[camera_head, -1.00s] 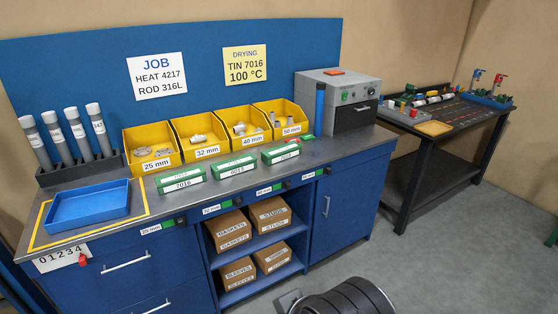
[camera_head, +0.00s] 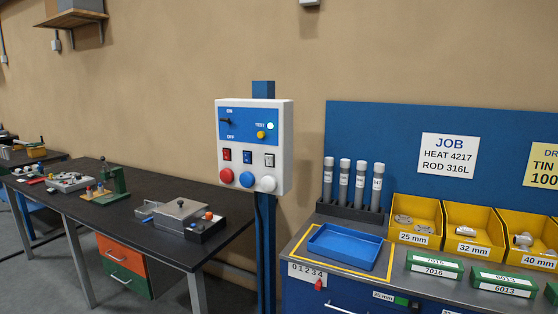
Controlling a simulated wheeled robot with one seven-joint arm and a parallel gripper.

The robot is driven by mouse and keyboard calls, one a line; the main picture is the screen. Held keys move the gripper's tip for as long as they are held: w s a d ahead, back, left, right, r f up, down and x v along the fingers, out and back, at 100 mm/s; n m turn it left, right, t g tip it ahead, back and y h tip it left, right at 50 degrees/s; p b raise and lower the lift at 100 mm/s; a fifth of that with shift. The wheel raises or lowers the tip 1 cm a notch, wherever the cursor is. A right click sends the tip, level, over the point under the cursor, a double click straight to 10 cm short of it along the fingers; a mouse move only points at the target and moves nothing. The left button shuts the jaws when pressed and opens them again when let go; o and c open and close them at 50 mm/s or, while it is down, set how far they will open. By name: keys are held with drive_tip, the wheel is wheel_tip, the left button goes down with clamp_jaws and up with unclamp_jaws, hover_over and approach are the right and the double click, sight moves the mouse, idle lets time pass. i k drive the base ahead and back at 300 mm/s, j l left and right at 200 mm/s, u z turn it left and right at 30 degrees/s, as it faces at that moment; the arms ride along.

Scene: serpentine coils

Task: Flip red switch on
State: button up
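A white control box with a blue upper panel (camera_head: 243,115) stands on a blue post in the middle of the head view. A small red rocker switch (camera_head: 227,155) is at the left of its middle row, beside a blue switch (camera_head: 248,157) and a white or grey one (camera_head: 269,160). The red switch's position is too small to tell. Below are a red round button (camera_head: 226,176), a blue one (camera_head: 247,180) and a white one (camera_head: 268,184). My gripper is not in view.
A blue workbench with a blue tray (camera_head: 345,247) and yellow bins (camera_head: 415,222) stands to the right. The wall behind the box is bare.

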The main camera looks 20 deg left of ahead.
sight(226, 152)
drive_tip(key=u, duration=1)
